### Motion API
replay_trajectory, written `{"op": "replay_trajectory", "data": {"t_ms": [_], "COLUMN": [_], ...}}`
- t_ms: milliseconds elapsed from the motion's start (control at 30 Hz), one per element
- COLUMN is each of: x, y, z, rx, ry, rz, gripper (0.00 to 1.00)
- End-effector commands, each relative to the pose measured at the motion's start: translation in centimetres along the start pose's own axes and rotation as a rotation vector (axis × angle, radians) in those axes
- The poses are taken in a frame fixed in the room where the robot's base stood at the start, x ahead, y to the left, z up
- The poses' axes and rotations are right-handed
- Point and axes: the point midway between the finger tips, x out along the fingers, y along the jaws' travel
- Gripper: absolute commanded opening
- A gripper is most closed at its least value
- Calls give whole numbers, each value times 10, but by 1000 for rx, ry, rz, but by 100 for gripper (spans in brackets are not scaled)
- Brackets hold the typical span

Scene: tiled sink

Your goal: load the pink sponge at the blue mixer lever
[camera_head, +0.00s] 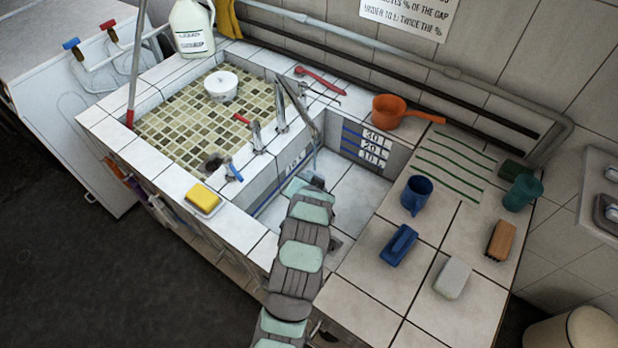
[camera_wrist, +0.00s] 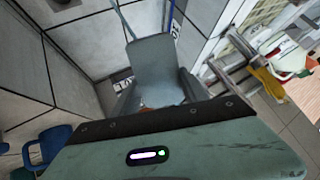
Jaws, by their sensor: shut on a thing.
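In the wrist view my gripper (camera_wrist: 158,88) is shut on a mostly hidden thing. Small orange-pink patches (camera_wrist: 128,101) show beside the finger; I cannot tell whether they are the pink sponge. No pink sponge shows clearly elsewhere. A yellow sponge (camera_head: 206,196) lies on a white dish left of the lever.
A red lever (camera_head: 241,119) and metal taps (camera_head: 281,105) stand between basin and sink. An orange dipper (camera_head: 392,111), blue mug (camera_head: 417,194), blue brush (camera_head: 399,245), pale block (camera_head: 452,278) and brown brush (camera_head: 501,240) are on the right counter. A white tub (camera_head: 221,85) is in the basin.

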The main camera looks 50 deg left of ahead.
Motion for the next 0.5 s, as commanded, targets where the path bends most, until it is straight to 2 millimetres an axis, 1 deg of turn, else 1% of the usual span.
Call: {"op": "replay_trajectory", "data": {"t_ms": [100,267,500], "x": [-7,-17,-31], "y": [4,7,14], "z": [8,13,27], "rx": [0,0,1], "ry": [-3,1,-5], "rz": [1,0,1], "gripper": [19,19,19]}}
